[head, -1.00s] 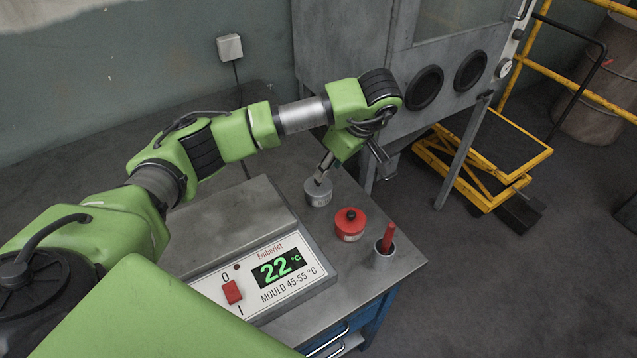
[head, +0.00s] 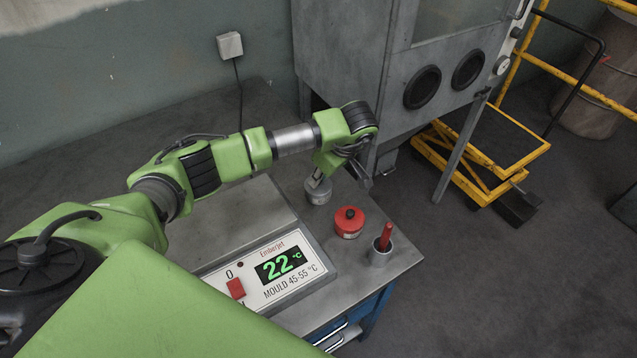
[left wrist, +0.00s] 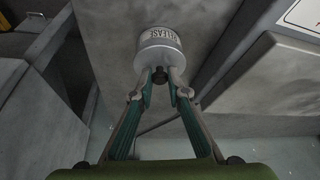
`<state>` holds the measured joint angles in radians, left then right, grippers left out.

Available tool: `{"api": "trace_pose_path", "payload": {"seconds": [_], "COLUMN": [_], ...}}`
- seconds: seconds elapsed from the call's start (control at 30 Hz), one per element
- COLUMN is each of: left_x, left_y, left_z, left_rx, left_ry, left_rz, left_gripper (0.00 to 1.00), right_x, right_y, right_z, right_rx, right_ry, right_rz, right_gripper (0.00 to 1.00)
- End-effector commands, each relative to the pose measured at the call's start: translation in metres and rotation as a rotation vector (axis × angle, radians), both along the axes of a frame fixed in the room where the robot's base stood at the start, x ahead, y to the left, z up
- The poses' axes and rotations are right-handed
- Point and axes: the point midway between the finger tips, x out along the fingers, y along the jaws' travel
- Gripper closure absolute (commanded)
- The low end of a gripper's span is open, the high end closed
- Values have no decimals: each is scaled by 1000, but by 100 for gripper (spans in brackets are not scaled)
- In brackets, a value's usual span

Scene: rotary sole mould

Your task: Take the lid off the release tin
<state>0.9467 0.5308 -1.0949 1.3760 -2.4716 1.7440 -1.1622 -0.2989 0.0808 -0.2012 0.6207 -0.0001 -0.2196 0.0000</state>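The release tin (head: 318,193) is a grey metal can with a dark knob on its lid. It stands upright on the bench, beyond the red tin. In the left wrist view the tin (left wrist: 158,40) shows its RELEASE label upside down, and the lid knob (left wrist: 159,77) lies between my fingertips. My left gripper (head: 318,179) points down at the lid. In the left wrist view its fingertips (left wrist: 160,74) are on either side of the knob; whether they press on it is not clear. The lid is seated on the tin. My right gripper is not in view.
A red tin (head: 348,223) with a dark knob and a grey cup (head: 379,259) with a red stick stand on the bench (head: 335,268), near its right edge. A control box (head: 255,275) showing 22 °C is nearer. A grey cabinet (head: 345,50) stands behind.

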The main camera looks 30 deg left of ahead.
Motion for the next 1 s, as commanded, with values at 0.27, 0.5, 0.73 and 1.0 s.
{"api": "trace_pose_path", "payload": {"seconds": [0.27, 0.5, 0.73, 1.0], "left_x": [0, 1, 2, -45], "left_y": [0, 0, 1, 6], "left_z": [0, 4, 29, 86], "left_rx": [0, -1, 1, 2], "left_ry": [0, -3, -8, -8], "left_rz": [0, 1, -1, -2], "left_gripper": [100, 100, 100, 100], "right_x": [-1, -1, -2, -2], "right_y": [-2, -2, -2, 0], "right_z": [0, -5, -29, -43], "right_rx": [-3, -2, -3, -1], "right_ry": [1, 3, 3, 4], "right_rz": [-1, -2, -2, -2], "right_gripper": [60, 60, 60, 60]}}
